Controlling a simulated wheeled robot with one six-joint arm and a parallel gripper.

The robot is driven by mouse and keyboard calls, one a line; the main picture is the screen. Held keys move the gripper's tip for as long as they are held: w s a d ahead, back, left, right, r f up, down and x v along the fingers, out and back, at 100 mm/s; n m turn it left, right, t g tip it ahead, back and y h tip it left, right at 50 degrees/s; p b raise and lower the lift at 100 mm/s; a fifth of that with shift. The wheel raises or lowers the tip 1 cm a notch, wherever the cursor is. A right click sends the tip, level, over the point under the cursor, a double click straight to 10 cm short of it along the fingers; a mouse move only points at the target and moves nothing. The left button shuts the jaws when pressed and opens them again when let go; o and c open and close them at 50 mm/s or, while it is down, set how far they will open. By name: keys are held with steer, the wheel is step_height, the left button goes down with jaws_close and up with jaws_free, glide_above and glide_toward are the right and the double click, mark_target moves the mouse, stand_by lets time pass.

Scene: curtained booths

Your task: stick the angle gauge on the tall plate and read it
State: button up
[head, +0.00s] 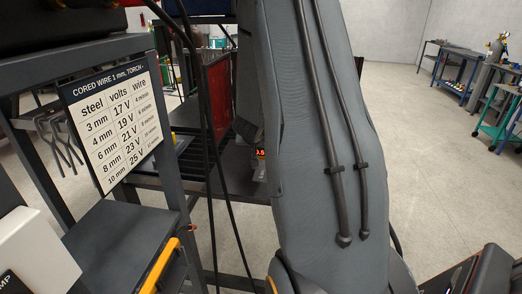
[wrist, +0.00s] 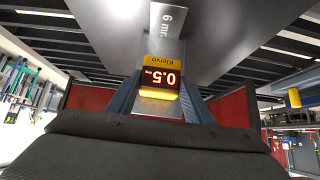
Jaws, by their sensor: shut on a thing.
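The angle gauge (wrist: 160,78) is a small yellow block with a dark display, seen upside down in the wrist view. Its lit digits read 0.5, with a small unit mark beside them. My gripper (wrist: 160,92) is shut on it, one finger at each side. The grey plate (wrist: 190,45), marked "6 mm", rises right behind the gauge; whether they touch I cannot tell.
A dark steel table (head: 170,185) stands behind my arm, with a red screen (head: 218,95) beyond. A wire chart (head: 110,115) hangs on a frame at left, by hanging black cables. Floor (head: 420,160) at right is clear up to far benches.

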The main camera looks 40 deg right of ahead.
stand_by(0.3)
steer(key=o, duration=1)
steer(key=shift+r, duration=0.1)
steer(key=v, duration=0.7)
steer(key=shift+s+a+r, duration=0.15)
steer(key=shift+a+r, duration=0.05)
steer(key=shift+r, duration=0.05)
